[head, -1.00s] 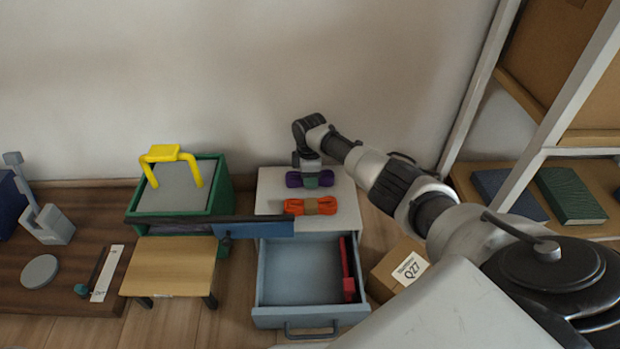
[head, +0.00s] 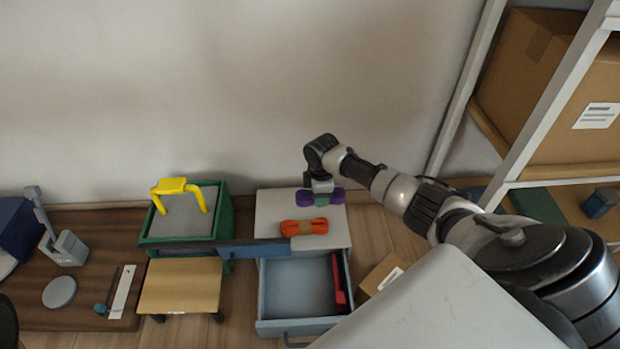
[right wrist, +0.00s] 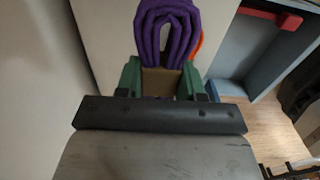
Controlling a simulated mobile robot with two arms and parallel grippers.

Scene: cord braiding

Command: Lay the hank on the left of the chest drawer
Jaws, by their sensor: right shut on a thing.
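My right gripper (head: 321,190) is shut on a purple hank (head: 305,199), with green fingertips on either side of its tan middle band. The hank is over the back right of the light top of the chest (head: 275,212); I cannot tell whether it touches. In the right wrist view, the purple loops (right wrist: 168,35) stick out beyond the fingers. An orange hank (head: 292,228) lies on the chest top in front. The chest drawer (head: 290,285) is pulled open, with a red bar (head: 338,280) along its right side. The drawer's left part looks bare. My left gripper is out of view.
A long blue bar (head: 245,249) runs from the green bin (head: 222,215) to the drawer's back left. A small wooden stool (head: 180,285) stands left of the drawer. A cardboard box (head: 377,275) is to its right. A shelf rack (head: 465,90) stands at right.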

